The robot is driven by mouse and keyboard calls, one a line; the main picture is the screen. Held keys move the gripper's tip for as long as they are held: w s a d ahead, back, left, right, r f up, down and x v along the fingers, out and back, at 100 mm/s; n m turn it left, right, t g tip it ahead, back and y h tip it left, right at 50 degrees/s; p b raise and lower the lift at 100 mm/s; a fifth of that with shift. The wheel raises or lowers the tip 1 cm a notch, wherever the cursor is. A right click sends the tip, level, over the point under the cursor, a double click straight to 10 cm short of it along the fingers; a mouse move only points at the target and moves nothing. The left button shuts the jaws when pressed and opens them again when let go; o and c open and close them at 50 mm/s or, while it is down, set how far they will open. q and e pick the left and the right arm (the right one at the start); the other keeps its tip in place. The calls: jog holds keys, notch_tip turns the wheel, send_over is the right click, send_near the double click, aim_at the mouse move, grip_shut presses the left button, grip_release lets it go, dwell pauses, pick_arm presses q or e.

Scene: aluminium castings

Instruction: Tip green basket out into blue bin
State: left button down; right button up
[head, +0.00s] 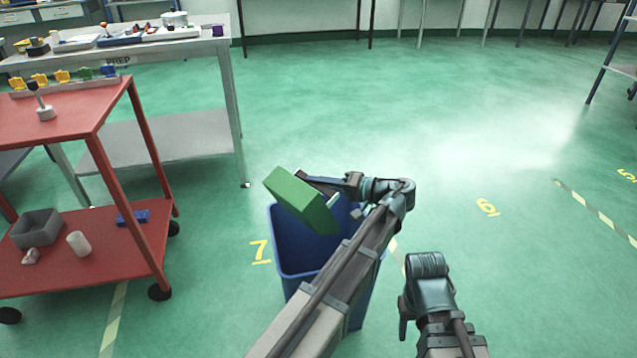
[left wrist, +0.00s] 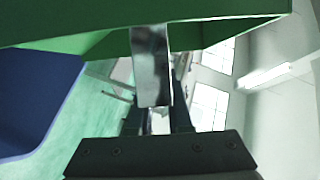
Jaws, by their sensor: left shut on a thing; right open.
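The green basket (head: 300,202) is steeply tilted above the blue bin (head: 324,274), with a broad flat face towards the head camera. My left gripper (head: 318,185) is shut on the basket's edge. In the left wrist view the green basket wall (left wrist: 90,42) runs across the top, and the bin (left wrist: 35,100) shows at the left. Small pale patches show beside the basket's right end; I cannot tell whether they are castings. The basket's inside and much of the bin's inside are hidden. My right gripper (head: 404,318) is low at the right, mostly hidden by its wrist, open, away from the bin.
A red cart (head: 110,215) stands at the left, with a grey box (head: 37,228), a white cylinder (head: 78,244) and a blue piece (head: 134,217) on its lower shelf. A grey workbench (head: 160,48) stands behind it. The green floor to the right is open.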

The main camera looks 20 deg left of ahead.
pick_arm(q)
jog(key=shift+r, duration=0.15)
notch_tip(320, 180, down, 3)
jog(key=b, duration=0.2)
jog(key=shift+f+b, duration=0.2)
jog(key=shift+b, duration=0.2)
dwell(0.5)
dwell(0.3)
notch_tip(320, 180, up, 10)
jog(key=n+t+h+p, duration=0.1)
jog(key=n+p, duration=0.1)
jog(key=p, duration=0.2)
jog(key=n+t+h+p, duration=0.1)
jog(key=n+p, duration=0.2)
jog(key=p, duration=0.2)
jog(key=n+t+h+p, duration=0.1)
jog(key=n+p, duration=0.2)
jog(key=p, duration=0.2)
jog(key=shift+s+f+t+h, duration=0.15)
jog(key=shift+f+t+h, duration=0.1)
jog(key=shift+t+h, duration=0.05)
jog(key=shift+r+n+t+p, duration=0.25)
jog(key=shift+n+t+p, duration=0.05)
jog(key=shift+n+p, duration=0.1)
jog(key=shift+n, duration=0.3)
jog(key=shift+w, duration=0.2)
